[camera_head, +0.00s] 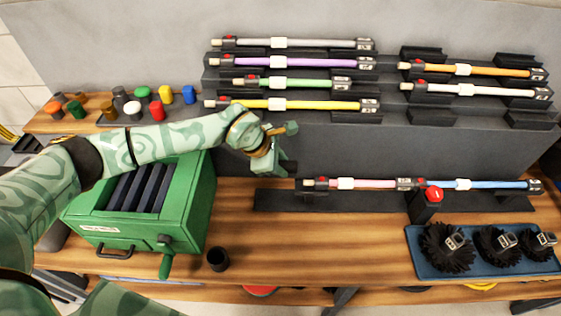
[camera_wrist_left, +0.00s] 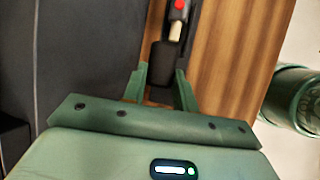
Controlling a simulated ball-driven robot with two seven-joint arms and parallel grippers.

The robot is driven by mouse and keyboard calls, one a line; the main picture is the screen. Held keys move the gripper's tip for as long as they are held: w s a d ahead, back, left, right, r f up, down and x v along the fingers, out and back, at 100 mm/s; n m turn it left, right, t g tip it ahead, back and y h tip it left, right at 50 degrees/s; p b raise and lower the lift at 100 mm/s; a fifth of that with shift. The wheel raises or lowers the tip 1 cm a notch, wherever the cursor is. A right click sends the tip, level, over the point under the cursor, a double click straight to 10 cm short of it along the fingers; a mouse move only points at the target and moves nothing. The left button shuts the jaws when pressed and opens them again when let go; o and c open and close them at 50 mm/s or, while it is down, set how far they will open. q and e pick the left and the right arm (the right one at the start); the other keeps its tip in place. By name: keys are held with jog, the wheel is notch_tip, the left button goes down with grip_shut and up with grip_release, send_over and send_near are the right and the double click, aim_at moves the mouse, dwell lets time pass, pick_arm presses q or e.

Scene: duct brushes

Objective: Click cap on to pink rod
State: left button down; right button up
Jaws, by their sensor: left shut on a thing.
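The pink rod (camera_head: 376,184) lies across a black rack on the table, its pale tip pointing left. In the left wrist view its tip (camera_wrist_left: 176,31) and red button are at the top. My left gripper (camera_head: 287,168) is just left of and behind that tip. In the left wrist view my left gripper (camera_wrist_left: 161,80) is shut on a dark cap (camera_wrist_left: 162,62). The cap is close to the rod's tip and roughly in line with it; I cannot tell whether they touch. In the head view the cap is hidden. My right gripper is not in view.
The blue rod (camera_head: 480,185) continues the rack's row, with a red-topped post (camera_head: 433,195) between. Several coloured caps (camera_head: 133,110) stand back left. A green box (camera_head: 185,205), dark cup (camera_head: 218,259) and brush tray (camera_head: 420,262) occupy the table. Front middle is clear.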

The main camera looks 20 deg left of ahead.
pick_arm(q)
notch_tip(320, 180, down, 7)
jog(key=b, duration=0.5)
jog(key=shift+d, duration=0.25)
jog(key=shift+s, duration=0.1)
dwell(0.7)
jog(key=shift+r+p, duration=0.1)
jog(key=shift+p, duration=0.4)
dwell(0.4)
jog(key=shift+d, duration=0.15)
jog(key=shift+w+d+r, duration=0.1)
jog(key=shift+w+d, duration=0.25)
jog(key=shift+d, duration=0.4)
jog(key=shift+r, duration=0.1)
jog(key=shift+w+d, duration=0.15)
jog(key=shift+d, duration=0.2)
dwell(0.6)
